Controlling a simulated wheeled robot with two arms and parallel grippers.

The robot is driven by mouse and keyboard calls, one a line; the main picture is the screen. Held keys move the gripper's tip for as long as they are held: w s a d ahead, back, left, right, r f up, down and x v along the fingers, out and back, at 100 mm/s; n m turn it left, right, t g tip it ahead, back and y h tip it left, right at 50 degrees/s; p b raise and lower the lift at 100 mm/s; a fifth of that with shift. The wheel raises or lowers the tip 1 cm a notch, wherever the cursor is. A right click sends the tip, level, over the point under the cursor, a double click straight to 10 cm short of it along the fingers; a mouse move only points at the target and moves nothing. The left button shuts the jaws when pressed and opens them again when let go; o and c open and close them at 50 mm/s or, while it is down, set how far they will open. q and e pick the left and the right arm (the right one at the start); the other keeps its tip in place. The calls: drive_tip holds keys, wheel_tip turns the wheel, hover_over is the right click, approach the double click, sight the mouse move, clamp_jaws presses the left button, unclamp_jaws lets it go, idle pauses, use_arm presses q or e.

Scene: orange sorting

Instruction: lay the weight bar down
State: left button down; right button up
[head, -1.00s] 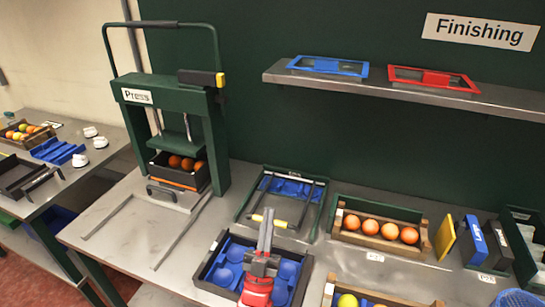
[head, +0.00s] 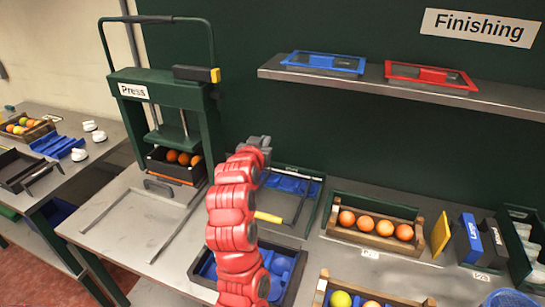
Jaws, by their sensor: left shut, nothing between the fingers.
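The press (head: 165,88) stands at the back left. A dark green hoop-shaped bar (head: 165,19) stands upright above it, and a black bar with a yellow end (head: 197,74) lies across its top right. I cannot tell for certain which is the weight bar. A dark crate of oranges (head: 175,172) sits under the press plate. My left gripper (head: 258,143) is shut and empty, to the right of the press and well below the hoop's top. It appears apart from the press. My red left arm hides part of the trays behind it. My right gripper is not in view.
A framed tray (head: 318,195) with a yellow-handled bar (head: 268,217) lies behind my arm. A blue-lined tray (head: 290,257) is in front of it. A wooden crate of oranges (head: 375,238) stands right. A shelf (head: 420,90) juts out above.

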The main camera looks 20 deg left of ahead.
use_arm(q)
wheel_tip(320, 180, down, 7)
drive_tip(key=w+d+m+g+h+p, duration=0.1)
drive_tip(key=w+g+p, duration=0.1)
drive_tip(key=p, duration=0.5)
drive_tip(key=shift+w+d+g+h, duration=0.3)
drive_tip(key=shift+w+g+h, duration=0.05)
drive_tip(key=shift+g+h, duration=0.05)
idle(0.3)
